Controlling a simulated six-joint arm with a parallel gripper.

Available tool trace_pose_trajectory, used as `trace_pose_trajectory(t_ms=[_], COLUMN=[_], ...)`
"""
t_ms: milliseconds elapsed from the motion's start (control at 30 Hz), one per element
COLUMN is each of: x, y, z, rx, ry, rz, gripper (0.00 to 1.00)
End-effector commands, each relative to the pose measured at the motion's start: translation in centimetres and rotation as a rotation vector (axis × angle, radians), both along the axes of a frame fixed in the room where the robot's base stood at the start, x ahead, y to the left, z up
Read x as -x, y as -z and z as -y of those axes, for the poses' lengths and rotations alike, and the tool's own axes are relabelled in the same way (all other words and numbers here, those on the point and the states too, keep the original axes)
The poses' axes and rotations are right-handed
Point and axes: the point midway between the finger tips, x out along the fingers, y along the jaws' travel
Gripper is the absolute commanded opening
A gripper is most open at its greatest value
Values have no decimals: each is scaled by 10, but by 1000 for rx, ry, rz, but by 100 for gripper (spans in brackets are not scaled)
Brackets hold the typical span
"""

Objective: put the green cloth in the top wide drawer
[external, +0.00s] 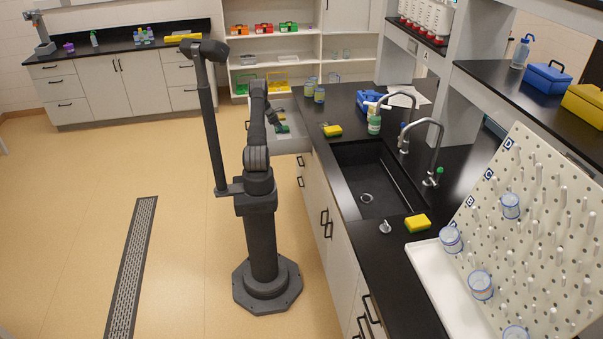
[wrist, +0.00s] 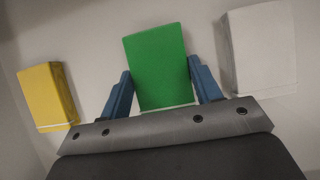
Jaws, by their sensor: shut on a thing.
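The green cloth (wrist: 157,55) is a folded, block-like piece that stands between the two blue fingers of my gripper (wrist: 159,68) in the wrist view. The fingers are shut on its sides. In the external view my gripper (external: 282,127) is low inside an open, pale drawer (external: 293,145) at the top of the counter's far end. Small green patches show there, but I cannot tell which is the cloth. The wrist view shows a pale surface (wrist: 85,35) below. I cannot tell whether the cloth touches it.
A yellow block-like cloth (wrist: 46,92) lies left of my gripper and a white one (wrist: 258,50) lies close on its right. The black counter (external: 345,102) beside the drawer holds jars (external: 319,95), a yellow-green sponge (external: 332,130) and a sink (external: 375,185). The floor on the left is clear.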

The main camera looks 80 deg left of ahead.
Motion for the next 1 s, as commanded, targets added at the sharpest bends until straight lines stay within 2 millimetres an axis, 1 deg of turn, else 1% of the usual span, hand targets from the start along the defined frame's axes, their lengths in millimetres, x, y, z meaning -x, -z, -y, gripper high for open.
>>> trace_pose_trajectory(t_ms=[167,200,300,567,667,767,1000], x=[0,0,0,0,1,8,33], y=[3,3,3,2,-3,-14,-59], z=[0,0,0,0,0,-1,0], rx=[1,0,0,0,-1,-3,-2], ry=[0,0,0,0,0,-1,-1], rz=[0,0,0,0,0,0,0], gripper=[37,62,80,80,80,80,80])
